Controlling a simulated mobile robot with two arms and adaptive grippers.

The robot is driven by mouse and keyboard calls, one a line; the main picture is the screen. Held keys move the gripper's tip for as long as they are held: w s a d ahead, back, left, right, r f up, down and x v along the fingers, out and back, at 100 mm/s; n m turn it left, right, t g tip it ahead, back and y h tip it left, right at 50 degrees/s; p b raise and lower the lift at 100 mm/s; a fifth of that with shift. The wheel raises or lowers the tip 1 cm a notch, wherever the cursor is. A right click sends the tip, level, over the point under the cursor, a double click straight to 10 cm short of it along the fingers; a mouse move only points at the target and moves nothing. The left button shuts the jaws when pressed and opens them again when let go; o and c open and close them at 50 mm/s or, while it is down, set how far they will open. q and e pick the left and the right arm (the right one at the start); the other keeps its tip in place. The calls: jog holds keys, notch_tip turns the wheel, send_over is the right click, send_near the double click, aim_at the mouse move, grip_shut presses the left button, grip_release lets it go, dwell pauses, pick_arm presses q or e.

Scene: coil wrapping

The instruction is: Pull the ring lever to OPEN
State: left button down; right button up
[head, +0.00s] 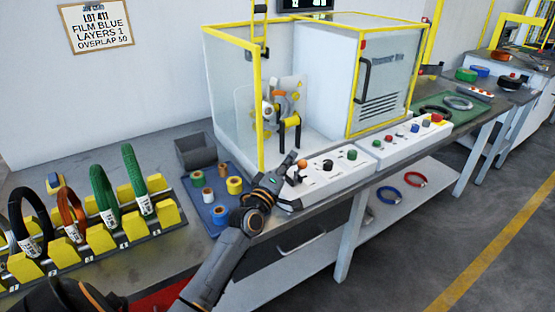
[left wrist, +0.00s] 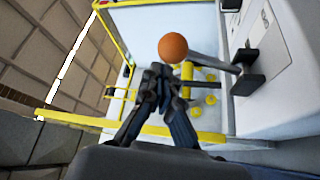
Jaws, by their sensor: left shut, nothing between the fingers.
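The ring lever has an orange ball knob (head: 302,163) and stands on the white control panel (head: 345,170) in front of the machine. In the left wrist view the orange ball (left wrist: 172,47) sits on a grey shaft that runs right to a dark base (left wrist: 247,72). My left gripper (head: 285,176) is beside the left end of the panel, close to the ball. Its fingers (left wrist: 160,74) are shut and empty, and appear just below the ball in the wrist view. I cannot tell whether they touch it. Any OPEN marking is unreadable. My right gripper is not identifiable.
A yellow-framed clear enclosure (head: 232,95) stands behind the panel. A blue tray (head: 211,217) with tape rolls lies left of my gripper. Yellow racks (head: 113,236) hold several coils farther left. A second panel (head: 412,140) with buttons is to the right.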

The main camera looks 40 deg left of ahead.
pick_arm(q)
jog(key=shift+s+d+f+m, duration=0.1)
jog(key=shift+d+m, duration=0.1)
jog(key=shift+m, duration=0.2)
jog(key=shift+s+d+f, duration=0.1)
jog(key=shift+s+d, duration=0.1)
jog(key=shift+d, duration=0.2)
jog(key=shift+f, duration=0.15)
